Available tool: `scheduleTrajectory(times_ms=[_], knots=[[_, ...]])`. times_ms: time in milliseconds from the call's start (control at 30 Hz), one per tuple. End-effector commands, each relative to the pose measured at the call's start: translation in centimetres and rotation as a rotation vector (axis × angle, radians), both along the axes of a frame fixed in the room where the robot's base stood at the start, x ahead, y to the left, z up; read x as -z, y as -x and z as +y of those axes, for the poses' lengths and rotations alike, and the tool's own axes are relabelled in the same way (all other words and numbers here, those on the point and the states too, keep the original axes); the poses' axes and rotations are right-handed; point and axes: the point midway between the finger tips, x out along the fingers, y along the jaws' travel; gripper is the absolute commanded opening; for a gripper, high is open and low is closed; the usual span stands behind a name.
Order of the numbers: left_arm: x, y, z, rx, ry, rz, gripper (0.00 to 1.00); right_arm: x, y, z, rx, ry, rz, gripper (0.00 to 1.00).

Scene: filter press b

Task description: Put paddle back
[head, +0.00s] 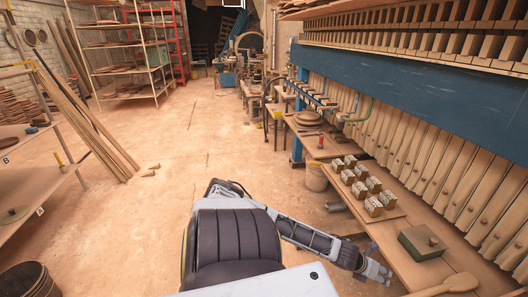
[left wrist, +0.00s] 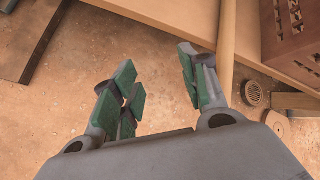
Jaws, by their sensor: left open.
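A wooden paddle (head: 458,284) lies at the near end of the wooden bench on the right in the head view; its lower part is cut off by the picture edge. My left gripper (head: 376,272) is beside the bench's near left edge, left of the paddle. In the left wrist view my left gripper (left wrist: 160,88) is open, with green pads and nothing between the fingers. A pale wooden handle (left wrist: 228,35), seemingly the paddle's, crosses the bench edge just beyond the right finger, which partly hides it. I cannot tell whether they touch. My right gripper is out of view.
The bench (head: 395,240) carries several patterned blocks (head: 361,189) and a green-grey box with a knob (head: 421,242). A blue beam (head: 400,90) runs above the upright press plates (head: 430,165). A bucket (head: 316,178) stands beside the bench. Open floor (head: 140,230) lies left.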

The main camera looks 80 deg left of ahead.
Motion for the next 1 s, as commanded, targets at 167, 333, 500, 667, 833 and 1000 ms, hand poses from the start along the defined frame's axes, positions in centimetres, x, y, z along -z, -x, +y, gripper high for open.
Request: scheduleTrajectory(times_ms=[167, 333, 500, 667, 833, 1000], knots=[[5.1, 0.3, 3.2, -0.223, 0.147, 0.035, 0.44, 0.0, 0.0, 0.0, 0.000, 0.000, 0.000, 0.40], [10.2, 1.6, 5.7, -0.430, 0.282, 0.068, 0.44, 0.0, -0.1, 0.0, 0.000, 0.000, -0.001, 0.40], [15.6, 3.9, 7.3, -0.637, 0.411, 0.104, 0.44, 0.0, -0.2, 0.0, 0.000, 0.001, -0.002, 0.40], [20.9, 7.1, 8.2, -0.833, 0.526, 0.141, 0.44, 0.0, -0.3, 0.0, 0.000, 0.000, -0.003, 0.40], [26.6, 11.5, 8.0, -1.042, 0.639, 0.183, 0.44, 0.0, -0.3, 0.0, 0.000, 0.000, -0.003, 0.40], [32.0, 16.7, 6.7, -1.254, 0.744, 0.228, 0.44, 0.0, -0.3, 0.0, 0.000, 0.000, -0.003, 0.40]])
